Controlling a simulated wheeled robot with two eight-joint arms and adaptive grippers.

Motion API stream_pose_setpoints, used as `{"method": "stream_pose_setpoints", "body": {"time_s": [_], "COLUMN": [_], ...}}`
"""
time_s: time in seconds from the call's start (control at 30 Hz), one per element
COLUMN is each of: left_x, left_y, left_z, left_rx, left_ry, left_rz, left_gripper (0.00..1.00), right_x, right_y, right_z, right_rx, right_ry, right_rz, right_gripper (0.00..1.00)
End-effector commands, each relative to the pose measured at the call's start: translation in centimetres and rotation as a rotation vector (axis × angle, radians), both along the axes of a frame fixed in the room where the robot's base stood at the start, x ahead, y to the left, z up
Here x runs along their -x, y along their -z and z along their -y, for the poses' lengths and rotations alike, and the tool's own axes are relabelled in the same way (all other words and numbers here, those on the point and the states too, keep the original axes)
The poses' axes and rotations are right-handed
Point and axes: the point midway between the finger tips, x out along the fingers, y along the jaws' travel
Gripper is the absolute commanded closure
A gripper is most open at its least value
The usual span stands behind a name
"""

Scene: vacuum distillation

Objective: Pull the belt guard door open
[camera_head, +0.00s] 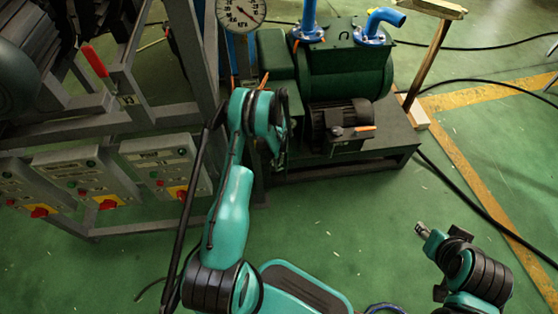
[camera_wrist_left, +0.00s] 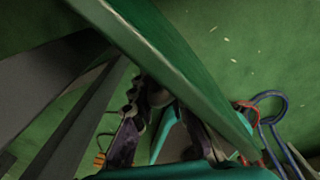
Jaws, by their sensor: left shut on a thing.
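The green belt guard (camera_head: 273,58) stands at the left end of the pump unit in the head view, partly hidden behind my left arm. In the left wrist view a green panel (camera_wrist_left: 165,62), apparently the guard door, runs diagonally close in front of the fingers. My left gripper (camera_head: 279,148) is beside the guard and low in front of it; its dark fingers also show in the left wrist view (camera_wrist_left: 162,108). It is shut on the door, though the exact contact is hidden. My right arm is at lower right, away from the pump; its finger state is unclear.
The green pump (camera_head: 345,72) with its dark motor (camera_head: 342,118) stands right of my left gripper. A grey frame with control boxes (camera_head: 165,165) is on the left. A pressure gauge (camera_head: 240,12) is above. Black cables cross the floor at right.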

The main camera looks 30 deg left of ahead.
Motion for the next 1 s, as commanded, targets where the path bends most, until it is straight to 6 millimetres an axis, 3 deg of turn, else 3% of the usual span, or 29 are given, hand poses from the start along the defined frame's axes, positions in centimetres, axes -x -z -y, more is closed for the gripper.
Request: {"method": "stream_pose_setpoints", "body": {"time_s": [0.03, 0.37, 0.4, 0.47, 1.0], "left_x": [-0.49, -0.46, -0.47, -0.47, -0.49], "left_y": [-0.33, -0.33, -0.33, -0.33, -1.05], "left_z": [-1.3, -1.32, -1.33, -1.33, -1.32], "left_rx": [-0.02, -0.02, -0.02, -0.02, -0.02], "left_ry": [-0.014, -0.013, -0.013, -0.013, -0.013], "left_rz": [0.015, 0.015, 0.015, 0.015, 0.015], "left_gripper": [1.0, 1.0, 0.81, 0.69, 0.69], "right_x": [0.01, 0.0, 0.0, 0.01, 0.0], "right_y": [-0.09, -0.1, -0.1, -0.09, -0.07], "right_z": [0.0, 0.0, 0.0, 0.0, 0.0], "right_rx": [0.0, 0.0, 0.0, 0.0, 0.0], "right_ry": [0.0, 0.0, 0.0, 0.0, 0.0], "right_rz": [0.0, 0.0, 0.0, 0.0, 0.0], "right_gripper": [0.6, 0.6, 0.6, 0.6, 0.6]}}
